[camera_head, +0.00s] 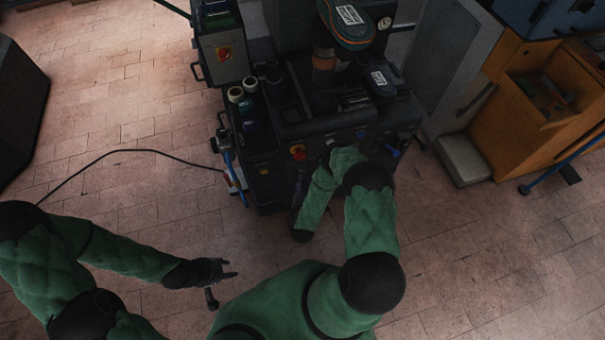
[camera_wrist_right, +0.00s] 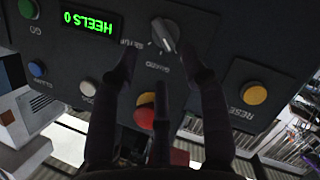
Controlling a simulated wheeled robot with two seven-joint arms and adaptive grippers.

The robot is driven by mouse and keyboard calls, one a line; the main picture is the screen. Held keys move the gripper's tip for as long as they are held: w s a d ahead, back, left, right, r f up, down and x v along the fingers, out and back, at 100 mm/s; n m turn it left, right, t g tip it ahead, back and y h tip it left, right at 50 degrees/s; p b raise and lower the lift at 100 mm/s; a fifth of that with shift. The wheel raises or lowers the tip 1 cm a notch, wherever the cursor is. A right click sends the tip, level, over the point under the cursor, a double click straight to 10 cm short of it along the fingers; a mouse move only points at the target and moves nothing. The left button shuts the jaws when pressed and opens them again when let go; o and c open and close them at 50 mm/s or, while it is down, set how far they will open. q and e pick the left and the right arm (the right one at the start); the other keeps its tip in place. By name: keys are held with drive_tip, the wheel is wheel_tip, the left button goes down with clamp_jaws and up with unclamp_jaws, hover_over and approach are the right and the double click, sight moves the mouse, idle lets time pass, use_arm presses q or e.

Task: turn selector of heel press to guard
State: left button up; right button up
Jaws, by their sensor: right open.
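The heel press (camera_head: 330,132) stands at the upper middle of the head view, its control panel facing me. In the right wrist view the panel appears upside down. Its selector (camera_wrist_right: 164,35) is a grey knob with labels reading SETUP and GUARD beside it; I cannot surely tell which label it points to. My right gripper (camera_wrist_right: 158,62) is open, its dark fingertips just below the selector in the picture, on either side, with nothing between them. Contact with the panel cannot be judged. My left gripper (camera_head: 230,268) is open and empty over the floor, well away from the press.
A red button (camera_wrist_right: 145,112) lies between my right fingers in the picture. A yellow RESET button (camera_wrist_right: 254,94) is to the right. A green HEELS 0 display (camera_wrist_right: 91,22) is left. An orange cabinet (camera_head: 515,140) stands right of the press. Floor at left is mostly clear, crossed by a cable.

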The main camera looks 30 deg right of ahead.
sight(302, 171)
drive_tip(key=b+x, duration=0.1)
drive_tip(key=x, duration=0.5)
drive_tip(key=shift+w+b, duration=0.25)
drive_tip(key=shift+b, duration=0.15)
clamp_jaws()
